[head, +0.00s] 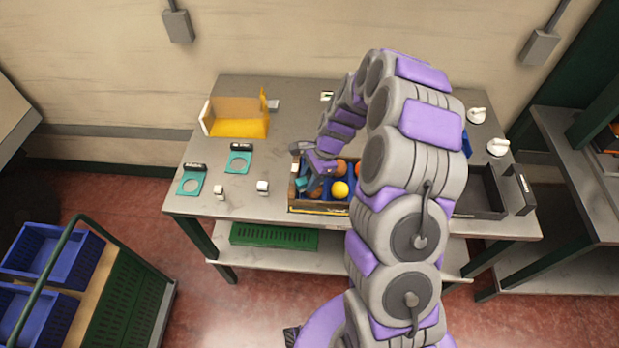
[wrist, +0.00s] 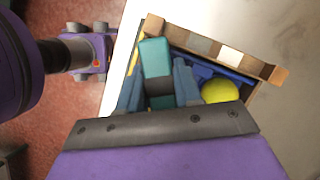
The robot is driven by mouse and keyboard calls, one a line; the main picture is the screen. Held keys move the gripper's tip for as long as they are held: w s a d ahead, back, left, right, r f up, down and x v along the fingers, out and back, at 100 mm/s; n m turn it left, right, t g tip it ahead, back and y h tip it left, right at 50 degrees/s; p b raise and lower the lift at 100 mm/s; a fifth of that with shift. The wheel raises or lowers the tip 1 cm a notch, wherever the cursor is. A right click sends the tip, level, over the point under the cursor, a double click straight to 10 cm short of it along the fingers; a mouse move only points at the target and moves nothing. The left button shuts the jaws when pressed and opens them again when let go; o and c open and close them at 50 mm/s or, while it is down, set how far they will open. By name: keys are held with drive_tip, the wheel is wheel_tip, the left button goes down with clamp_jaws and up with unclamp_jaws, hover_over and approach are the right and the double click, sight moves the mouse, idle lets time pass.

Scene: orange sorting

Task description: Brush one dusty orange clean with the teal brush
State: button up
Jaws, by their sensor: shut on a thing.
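My gripper (head: 317,174) is over the left end of a brown crate on the table, shut on the teal brush (head: 303,183). In the wrist view the teal brush (wrist: 155,58) stands between the blue-grey fingers of my gripper (wrist: 160,88). Brownish oranges (head: 340,167) and one bright yellow-orange fruit (head: 340,190) lie in the crate (head: 318,207); the bright one also shows in the wrist view (wrist: 220,92). A dark orange lies just below my gripper. I cannot tell whether the brush touches it.
Two teal stands with round rings (head: 191,182) (head: 238,160) are at the table's left. A yellow open box (head: 240,126) stands at the back left. A dark tray (head: 478,193) is at the right. White knob-like items (head: 262,187) are on the table. My arm hides the crate's right part.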

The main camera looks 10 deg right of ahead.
drive_tip(key=shift+d, duration=0.1)
drive_tip(key=shift+w+d+r+p, duration=0.15)
drive_tip(key=shift+d+p, duration=0.15)
drive_tip(key=shift+d, duration=0.3)
drive_tip(key=shift+s+a+p, duration=0.15)
drive_tip(key=shift+a+p, duration=0.05)
drive_tip(key=shift+a, duration=0.5)
drive_tip(key=shift+s+a+p, duration=0.15)
drive_tip(key=shift+a+p, duration=0.05)
drive_tip(key=shift+a, duration=0.45)
drive_tip(key=shift+d, duration=0.1)
drive_tip(key=shift+w+d, duration=0.15)
drive_tip(key=shift+d, duration=0.5)
drive_tip(key=shift+w+d, duration=0.15)
drive_tip(key=shift+d, duration=0.5)
drive_tip(key=shift+s+a+p, duration=0.15)
drive_tip(key=shift+a+p, duration=0.15)
drive_tip(key=shift+a, duration=0.4)
drive_tip(key=shift+s+a+p, duration=0.15)
drive_tip(key=shift+a+p, duration=0.15)
drive_tip(key=shift+a, duration=0.4)
drive_tip(key=shift+f, duration=0.2)
drive_tip(key=shift+d, duration=0.1)
